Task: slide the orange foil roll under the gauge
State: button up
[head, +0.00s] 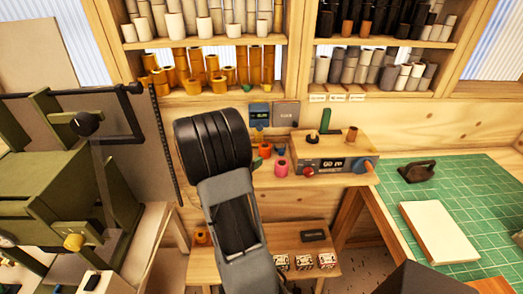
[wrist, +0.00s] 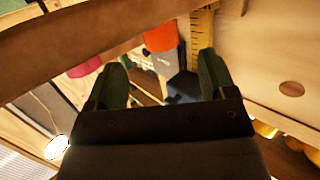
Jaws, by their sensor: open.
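An orange foil roll (head: 265,149) stands on a wooden ledge, just right of my arm's dark end in the head view. In the wrist view an orange shape (wrist: 160,38), likely that roll, lies beyond the gap between the fingertips, with a grey piece against it. A box with a lit display and a red knob (head: 333,168), which looks like the gauge, sits to the right on the ledge. My gripper (wrist: 163,75) has its two green fingers apart, with nothing held between them. In the head view my arm hides most of the gripper.
A pink roll (head: 281,168) stands close to the orange one; it also shows in the wrist view (wrist: 85,67). Shelves of rolls (head: 220,75) rise behind. A green machine (head: 65,190) stands left and a green cutting mat (head: 480,215) lies right.

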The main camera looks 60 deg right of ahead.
aim_at(261, 151)
jog(key=shift+p+x, duration=0.5)
jog(key=shift+x, duration=3.35)
jog(key=c, duration=1)
